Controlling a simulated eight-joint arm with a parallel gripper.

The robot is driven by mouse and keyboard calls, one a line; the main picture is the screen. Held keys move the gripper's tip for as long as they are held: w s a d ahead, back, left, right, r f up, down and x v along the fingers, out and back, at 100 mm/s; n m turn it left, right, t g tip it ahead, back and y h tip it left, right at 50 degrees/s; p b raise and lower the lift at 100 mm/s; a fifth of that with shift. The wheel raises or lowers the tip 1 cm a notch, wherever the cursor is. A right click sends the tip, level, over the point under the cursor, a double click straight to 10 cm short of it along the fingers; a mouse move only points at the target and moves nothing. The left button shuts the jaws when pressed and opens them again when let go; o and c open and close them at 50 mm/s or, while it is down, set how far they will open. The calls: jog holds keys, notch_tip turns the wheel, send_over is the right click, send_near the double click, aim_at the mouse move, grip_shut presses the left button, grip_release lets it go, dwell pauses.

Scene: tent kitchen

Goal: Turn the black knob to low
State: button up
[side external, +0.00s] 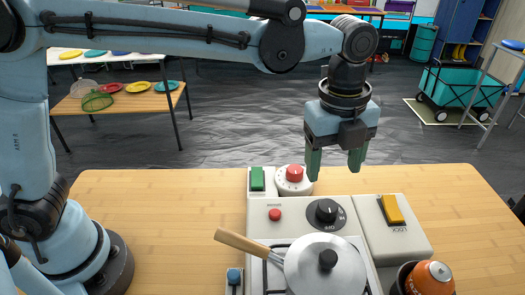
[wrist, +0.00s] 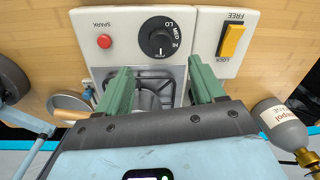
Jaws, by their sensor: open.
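The black knob (side external: 326,210) sits on a dark round dial on the white stove panel. It also shows in the wrist view (wrist: 159,38), with LO, MED and HI printed on the dial's right side in that view. OFF is printed on the front side of the dial in the side view. A thin white mark shows at the knob's lower edge in the wrist view, but its exact setting is too small to tell. My gripper (side external: 335,171) is open and empty, with green fingers pointing down, above and beyond the knob, apart from it. In the wrist view the fingers (wrist: 160,80) are spread below the dial.
A red spark button (side external: 275,214) is left of the knob. A yellow lock switch (side external: 393,209) is right. A red knob (side external: 295,173) and green switch (side external: 257,178) stand behind. A lidded pan (side external: 310,275) is in front, near an orange-topped canister (side external: 430,279).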

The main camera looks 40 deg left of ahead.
aim_at(327, 205)
jog(key=f, duration=0.9)
jog(key=shift+w+d+f, duration=0.15)
jog(key=shift+w+f, duration=0.1)
jog(key=shift+f, duration=0.1)
jog(key=c, duration=1.1)
jog(key=shift+o, duration=0.2)
